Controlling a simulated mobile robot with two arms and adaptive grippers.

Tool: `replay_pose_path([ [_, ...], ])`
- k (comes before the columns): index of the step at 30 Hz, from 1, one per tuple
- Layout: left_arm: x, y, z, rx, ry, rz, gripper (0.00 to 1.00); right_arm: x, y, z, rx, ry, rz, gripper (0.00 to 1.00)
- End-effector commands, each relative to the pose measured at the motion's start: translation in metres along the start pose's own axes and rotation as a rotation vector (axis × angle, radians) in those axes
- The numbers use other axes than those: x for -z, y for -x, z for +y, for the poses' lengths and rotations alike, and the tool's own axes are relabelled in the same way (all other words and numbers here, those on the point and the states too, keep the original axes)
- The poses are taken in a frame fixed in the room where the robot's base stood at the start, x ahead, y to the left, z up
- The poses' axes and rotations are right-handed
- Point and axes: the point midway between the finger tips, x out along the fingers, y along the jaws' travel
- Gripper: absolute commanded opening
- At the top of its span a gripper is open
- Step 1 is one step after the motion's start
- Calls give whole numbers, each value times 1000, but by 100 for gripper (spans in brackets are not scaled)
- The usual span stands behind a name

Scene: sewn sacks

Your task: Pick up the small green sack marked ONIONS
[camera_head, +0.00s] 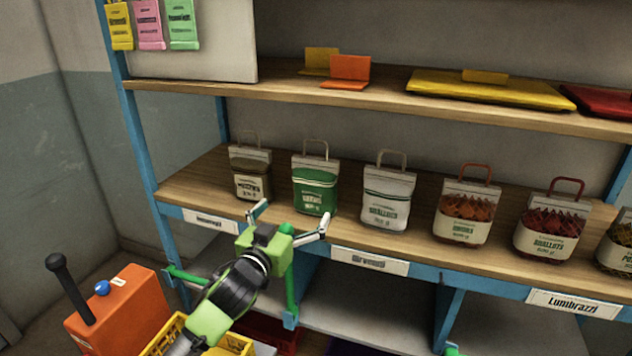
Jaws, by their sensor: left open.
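A small green sack (315,188) with a looped handle stands upright on the middle wooden shelf. Its pale print is too blurred to read for sure. My left gripper (294,213) is in front of the shelf edge, just below and to the left of the green sack. Its two fingers are spread wide, with nothing between them, and appear apart from the sack.
A brown sack (250,176) stands left of the green one and a white sack (388,200) right of it. Orange (464,216) and red mesh sacks (548,232) follow rightward. An orange box (118,315) and a yellow crate (163,336) are low at left.

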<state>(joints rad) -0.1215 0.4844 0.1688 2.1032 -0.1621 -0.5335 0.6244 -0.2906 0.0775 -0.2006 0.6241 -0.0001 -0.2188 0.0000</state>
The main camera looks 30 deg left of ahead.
Motion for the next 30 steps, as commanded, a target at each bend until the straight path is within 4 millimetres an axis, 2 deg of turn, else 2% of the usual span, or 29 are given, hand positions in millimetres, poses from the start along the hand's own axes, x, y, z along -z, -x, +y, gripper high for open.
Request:
replay_pose_path([
  [3,3,-27,0,1,0,2,100,-15,8,0,0,1,-20,40],
  [8,2,-55,0,1,-2,1,100,-26,13,2,-1,2,-37,40],
  [18,1,-82,3,0,-1,-1,100,-5,20,5,-5,2,-9,40],
  [24,0,-109,8,1,0,-1,100,-4,28,4,-4,1,-8,40],
  [30,-3,-121,8,0,-2,-2,100,-4,30,0,0,-1,-9,40],
])
